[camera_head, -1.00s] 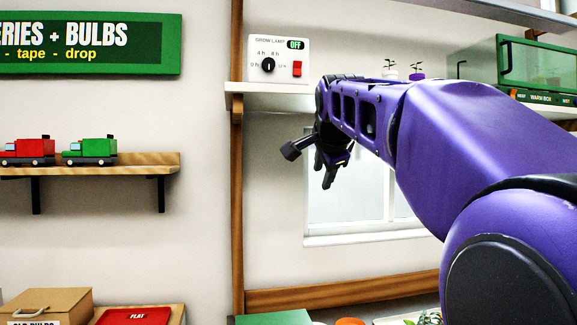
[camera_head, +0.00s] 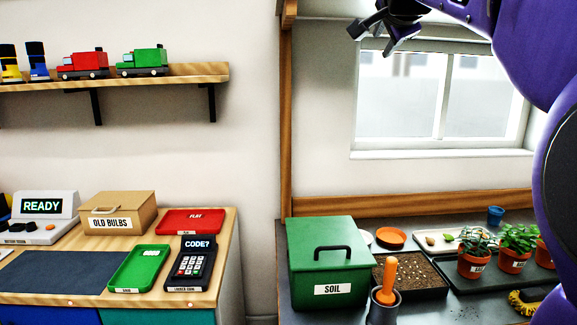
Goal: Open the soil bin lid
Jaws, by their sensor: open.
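The soil bin (camera_head: 330,289) is a green box with a white SOIL label, standing at the left end of the dark bench. Its green lid (camera_head: 322,233) is shut, with a black bar handle (camera_head: 333,252) at the front. My gripper (camera_head: 372,38) is high above the bin, in front of the window's upper left corner. It is open and empty, well apart from the handle.
A wooden desk (camera_head: 225,245) with an OLD BULBS box (camera_head: 117,212) is to the left. Air above the bin is clear.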

